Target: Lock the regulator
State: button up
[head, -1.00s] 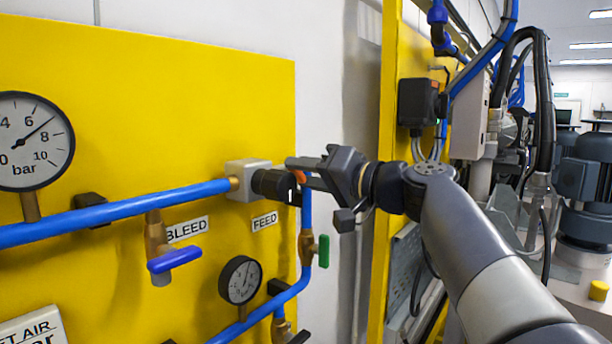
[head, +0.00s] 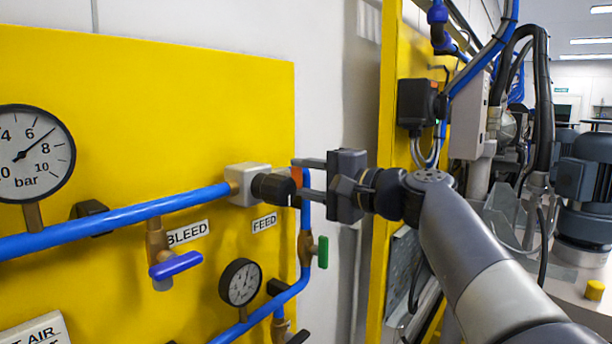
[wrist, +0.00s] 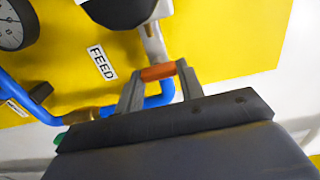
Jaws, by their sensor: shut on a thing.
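The regulator is a pale grey block (head: 246,180) with a black round knob (head: 272,188) facing right, at the end of the blue pipe on the yellow panel. An orange piece (head: 297,175) sits at the knob's outer end. My gripper (head: 299,182) comes from the right, its two fingers one above the other, shut on the orange piece. In the wrist view the orange piece (wrist: 158,72) spans between the fingertips. The black knob (wrist: 120,8) is partly cut off at the top there. How the orange piece joins the knob is hard to see.
A FEED label (head: 264,224) and a small gauge (head: 240,282) are below the regulator. A green-handled valve (head: 323,252) is just below my gripper. A blue-handled BLEED valve (head: 175,265) and a large gauge (head: 33,154) are left. A yellow post (head: 392,120) stands right.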

dwell(0.5)
jog(key=o, duration=1)
jog(key=b+v, duration=0.3)
jog(key=v, duration=0.8)
